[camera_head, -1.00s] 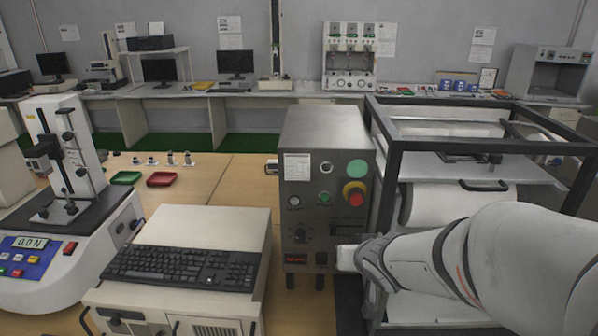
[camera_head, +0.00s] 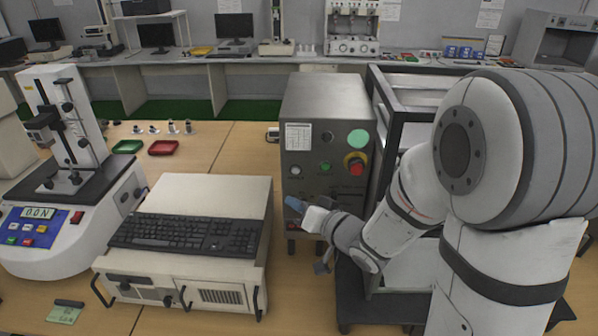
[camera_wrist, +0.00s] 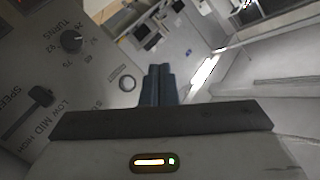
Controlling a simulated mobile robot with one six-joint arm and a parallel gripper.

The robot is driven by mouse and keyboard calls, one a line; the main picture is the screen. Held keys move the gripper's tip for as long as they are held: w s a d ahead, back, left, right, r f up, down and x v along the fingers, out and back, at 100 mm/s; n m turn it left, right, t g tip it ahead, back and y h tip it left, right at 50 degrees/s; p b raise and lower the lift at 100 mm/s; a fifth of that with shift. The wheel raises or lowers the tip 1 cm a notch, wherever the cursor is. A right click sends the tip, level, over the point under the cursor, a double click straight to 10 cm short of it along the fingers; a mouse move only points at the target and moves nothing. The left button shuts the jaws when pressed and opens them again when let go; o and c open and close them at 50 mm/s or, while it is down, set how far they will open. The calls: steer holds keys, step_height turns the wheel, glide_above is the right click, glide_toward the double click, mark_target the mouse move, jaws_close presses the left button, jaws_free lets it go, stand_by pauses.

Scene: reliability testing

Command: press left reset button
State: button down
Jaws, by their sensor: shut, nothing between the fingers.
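The grey control box (camera_head: 324,110) stands on the table, with its panel facing me. My gripper (camera_head: 294,204) is shut and empty in front of the panel's lower part, below these buttons. In the wrist view a pale round button (camera_wrist: 127,83) lies just left of my shut blue-grey fingers (camera_wrist: 158,70), apart from them.
A knob (camera_wrist: 71,40) and a speed slider (camera_wrist: 40,97) are on the panel in the wrist view. A red stop button (camera_head: 356,164) is at the panel's right. A keyboard (camera_head: 185,233) lies on a beige unit at left. A black frame (camera_head: 381,100) stands right of the box.

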mark_target(296, 171)
steer(key=shift+w, duration=0.15)
steer(key=w+p, duration=0.1)
steer(key=w, duration=0.7)
steer(key=shift+w+d, duration=0.15)
steer(key=shift+w, duration=0.15)
steer(key=shift+w, duration=0.1)
stand_by(1.7)
steer(key=shift+w, duration=0.35)
steer(key=shift+w, duration=0.4)
stand_by(0.6)
stand_by(0.4)
steer(key=shift+s, duration=0.85)
